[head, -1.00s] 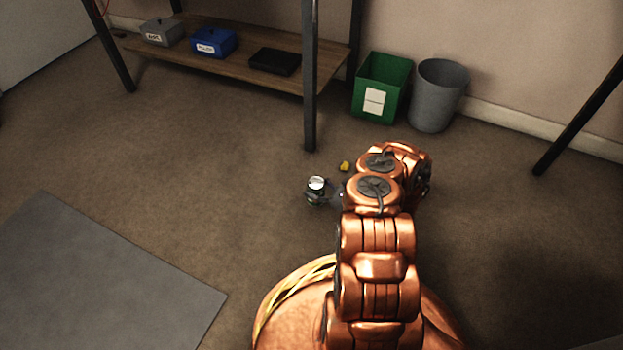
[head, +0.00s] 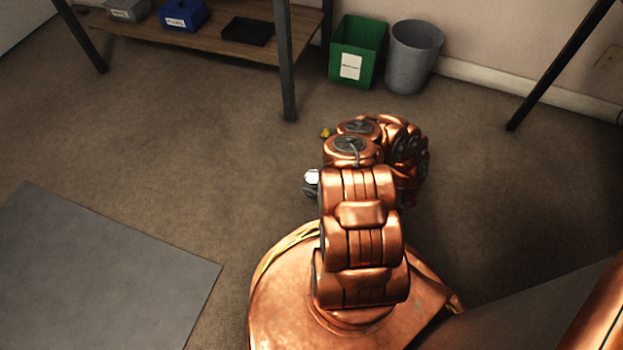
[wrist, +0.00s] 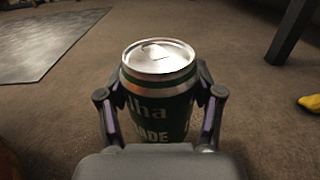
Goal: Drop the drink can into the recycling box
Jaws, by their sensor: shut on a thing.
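The drink can (wrist: 160,85) is dark green with a silver top and pale lettering, upright between the fingers in the wrist view. My gripper (wrist: 160,105) is shut on it, one finger on each side. In the head view the can's pale top (head: 312,177) shows just left of my arm, which hides most of the gripper. The green box (head: 357,52) with a white label stands on the floor by the wall, beyond my arm; it appears to be the recycling box. The can is apart from it, on the near side.
A grey bin (head: 413,58) stands right of the green box. A shelf (head: 225,38) with a dark leg (head: 285,70) is to its left. A small yellow thing (head: 326,133) lies on the floor beyond my arm. A grey mat (head: 95,270) lies at left.

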